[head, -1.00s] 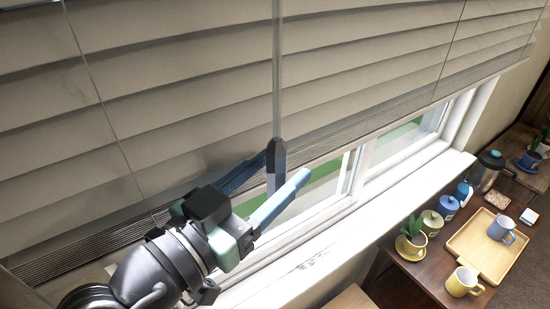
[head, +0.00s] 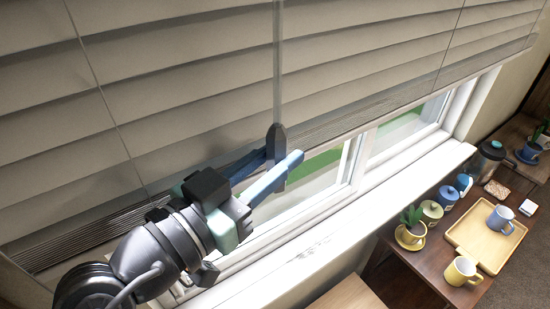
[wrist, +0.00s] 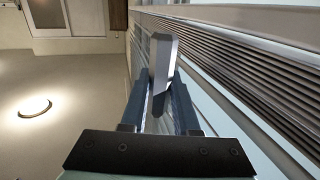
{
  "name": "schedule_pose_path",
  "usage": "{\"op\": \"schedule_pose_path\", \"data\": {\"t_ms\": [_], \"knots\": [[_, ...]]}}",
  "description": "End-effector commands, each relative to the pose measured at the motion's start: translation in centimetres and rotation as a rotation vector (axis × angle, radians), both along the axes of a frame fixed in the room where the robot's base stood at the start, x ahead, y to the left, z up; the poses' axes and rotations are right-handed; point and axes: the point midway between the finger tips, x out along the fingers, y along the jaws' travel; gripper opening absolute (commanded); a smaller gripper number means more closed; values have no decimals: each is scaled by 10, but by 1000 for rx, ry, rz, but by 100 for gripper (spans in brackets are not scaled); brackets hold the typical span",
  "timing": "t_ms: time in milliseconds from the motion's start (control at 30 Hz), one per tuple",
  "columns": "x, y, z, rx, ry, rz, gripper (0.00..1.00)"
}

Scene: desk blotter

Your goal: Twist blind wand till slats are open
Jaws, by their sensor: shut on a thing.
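The blind wand (head: 278,75) is a thin, pale rod hanging in front of the blind, with a dark, faceted grip at its lower end. My gripper (head: 281,158) has its blue fingers shut on this grip, one finger on each side. In the wrist view the wand's grey grip (wrist: 163,60) stands between the two fingers (wrist: 164,105). The blind slats (head: 190,95) are wide and beige. They look tilted and mostly overlapping, with dark shadow bands between them and no outside view through them.
Below the blind's stacked bottom slats (head: 90,240) is the white window frame (head: 358,165) and sill (head: 330,235). At right, a desk holds a yellow tray (head: 465,238), mugs (head: 462,271), a potted plant (head: 411,228), jars and a dark flask (head: 487,160).

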Motion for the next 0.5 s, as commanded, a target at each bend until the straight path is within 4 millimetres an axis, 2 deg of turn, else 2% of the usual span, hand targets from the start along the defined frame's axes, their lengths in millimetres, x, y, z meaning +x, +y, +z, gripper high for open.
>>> {"op": "schedule_pose_path", "data": {"t_ms": [167,500], "knots": [[2,1,-5,0,-3,-108,0],[2,1,-2,-1,-2,-320,0]]}}
